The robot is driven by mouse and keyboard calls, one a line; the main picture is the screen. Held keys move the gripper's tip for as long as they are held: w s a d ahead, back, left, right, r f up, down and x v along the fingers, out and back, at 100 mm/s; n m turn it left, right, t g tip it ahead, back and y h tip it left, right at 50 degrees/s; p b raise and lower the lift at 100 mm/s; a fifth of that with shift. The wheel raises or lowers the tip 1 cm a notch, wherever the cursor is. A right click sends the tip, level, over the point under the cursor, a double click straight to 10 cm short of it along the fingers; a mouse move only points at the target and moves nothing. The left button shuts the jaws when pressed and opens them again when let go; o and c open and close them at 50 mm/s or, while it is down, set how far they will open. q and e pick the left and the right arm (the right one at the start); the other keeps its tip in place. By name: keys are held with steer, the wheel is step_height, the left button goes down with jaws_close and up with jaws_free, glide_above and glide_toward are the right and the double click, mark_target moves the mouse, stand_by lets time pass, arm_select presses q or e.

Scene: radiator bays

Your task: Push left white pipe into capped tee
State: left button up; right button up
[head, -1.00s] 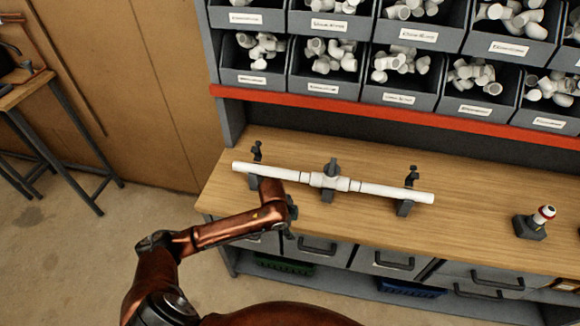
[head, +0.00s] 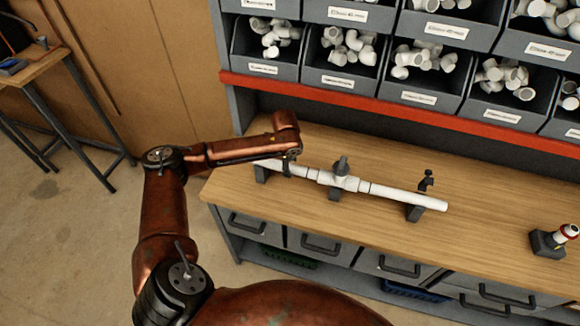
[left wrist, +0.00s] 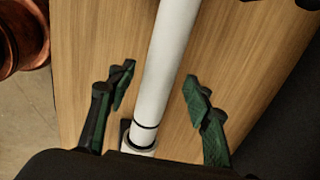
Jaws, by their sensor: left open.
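The left white pipe (head: 298,170) lies along the bench in the head view, its left end hidden by my arm. It also shows in the left wrist view (left wrist: 167,60), running between the open fingers of my left gripper (left wrist: 157,95) without visible contact. A dark ring marks the pipe near its lower end there. In the head view my left gripper (head: 288,163) is over the pipe, its fingers hard to make out. The white tee (head: 340,181) with a dark cap sits in the middle holder, and the right white pipe (head: 405,196) extends from its right side. My right gripper is out of view.
Dark holders (head: 414,213) support the pipes on the wooden bench (head: 480,225). A black clamp (head: 427,181) stands behind the right pipe. A small red and white fitting on a dark stand (head: 548,243) is at the right. Bins of fittings hang above a red shelf edge (head: 400,107).

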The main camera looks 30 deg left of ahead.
arm_select(q)
steer(key=shift+a+f, duration=0.1)
steer(key=shift+f, duration=0.65)
steer(key=shift+w, duration=0.1)
steer(key=shift+c, duration=0.6)
jaws_close()
